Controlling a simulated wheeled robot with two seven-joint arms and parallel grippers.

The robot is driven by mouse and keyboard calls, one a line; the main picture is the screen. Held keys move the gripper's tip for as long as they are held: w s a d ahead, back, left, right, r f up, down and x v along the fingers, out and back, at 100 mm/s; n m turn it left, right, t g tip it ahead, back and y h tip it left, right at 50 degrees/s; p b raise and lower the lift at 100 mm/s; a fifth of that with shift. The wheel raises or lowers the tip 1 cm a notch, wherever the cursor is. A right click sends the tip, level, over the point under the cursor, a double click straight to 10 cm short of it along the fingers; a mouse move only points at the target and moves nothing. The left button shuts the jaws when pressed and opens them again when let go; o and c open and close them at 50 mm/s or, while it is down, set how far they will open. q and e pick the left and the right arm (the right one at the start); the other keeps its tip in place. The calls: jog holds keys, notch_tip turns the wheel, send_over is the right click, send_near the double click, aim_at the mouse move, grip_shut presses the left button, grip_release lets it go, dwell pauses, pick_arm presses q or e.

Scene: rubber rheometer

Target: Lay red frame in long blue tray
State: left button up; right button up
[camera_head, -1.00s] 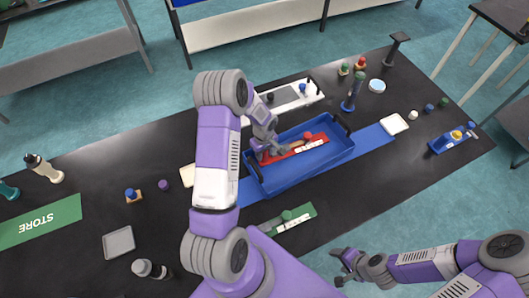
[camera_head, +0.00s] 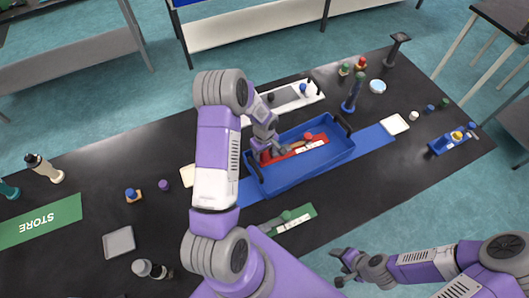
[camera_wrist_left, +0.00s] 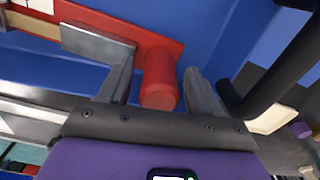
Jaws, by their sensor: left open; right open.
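The long blue tray (camera_head: 318,168) stands at the middle of the dark table, and its floor also shows in the wrist view (camera_wrist_left: 215,35). The red frame (camera_head: 290,154) lies inside the tray, with a white label strip and a red knob on it. My left gripper (camera_head: 262,155) is over the left end of the frame. In the wrist view the open fingers (camera_wrist_left: 155,95) stand on either side of a red upright peg (camera_wrist_left: 159,80) on the red frame, with gaps. My right gripper (camera_head: 345,268) is open and empty beyond the table's front edge.
A black tray handle (camera_wrist_left: 275,75) is close beside the left fingers. A green frame (camera_head: 288,219) lies in front of the tray, a white tray (camera_head: 290,97) behind it.

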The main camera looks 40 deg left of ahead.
pick_arm(q)
notch_tip(320, 180, up, 12)
jog(key=shift+f, duration=0.2)
dwell(0.5)
